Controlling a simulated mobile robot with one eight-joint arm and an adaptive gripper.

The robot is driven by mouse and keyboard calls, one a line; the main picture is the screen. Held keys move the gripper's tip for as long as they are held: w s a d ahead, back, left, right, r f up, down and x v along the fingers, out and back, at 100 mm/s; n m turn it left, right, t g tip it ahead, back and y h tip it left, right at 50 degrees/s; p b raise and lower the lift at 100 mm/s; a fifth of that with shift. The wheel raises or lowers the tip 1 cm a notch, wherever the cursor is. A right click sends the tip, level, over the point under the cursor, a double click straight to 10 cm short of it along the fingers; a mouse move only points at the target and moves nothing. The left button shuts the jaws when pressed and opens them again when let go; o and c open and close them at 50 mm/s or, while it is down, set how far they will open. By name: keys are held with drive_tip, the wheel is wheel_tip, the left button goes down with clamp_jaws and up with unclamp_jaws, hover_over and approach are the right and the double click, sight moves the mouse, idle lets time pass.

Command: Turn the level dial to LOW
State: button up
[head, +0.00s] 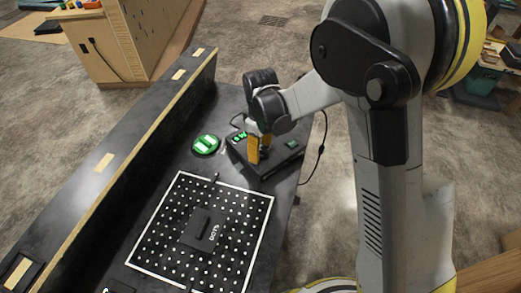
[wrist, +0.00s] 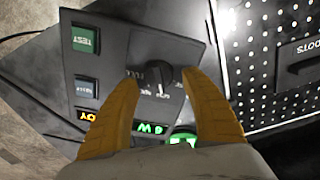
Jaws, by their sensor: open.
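The level dial (wrist: 161,80) is a black round knob with a raised grip bar on a dark console panel (wrist: 195,45). Small white labels ring it; they are partly hidden and too small to read surely, so I cannot tell its setting. In the wrist view my gripper (wrist: 159,79) is open, with one yellow finger to each side of the dial and gaps between. In the head view my gripper (head: 259,157) points down over the console (head: 283,163), and its fingers hide the dial.
The console has a green TEST button (wrist: 85,40), a blue-grey button (wrist: 87,87), an amber display (wrist: 87,116) and a green display (wrist: 148,128). A round green-lit device (head: 206,144) stands beside it. A perforated board (head: 160,240) carries a black box (head: 203,230).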

sight(261, 150)
wheel_tip(261, 150, up, 12)
drive_tip(key=shift+f, duration=0.15)
idle(0.3)
drive_tip(key=s+d+r+m+t, duration=0.3)
drive_tip(key=s+d+r+m, duration=0.2)
drive_tip(key=s+d+r, duration=0.35)
drive_tip(key=s+d+m+t, duration=0.4)
drive_tip(key=s+d+m, duration=0.3)
drive_tip(key=s, duration=0.2)
drive_tip(key=shift+s+d, duration=0.35)
drive_tip(key=shift+d, duration=0.05)
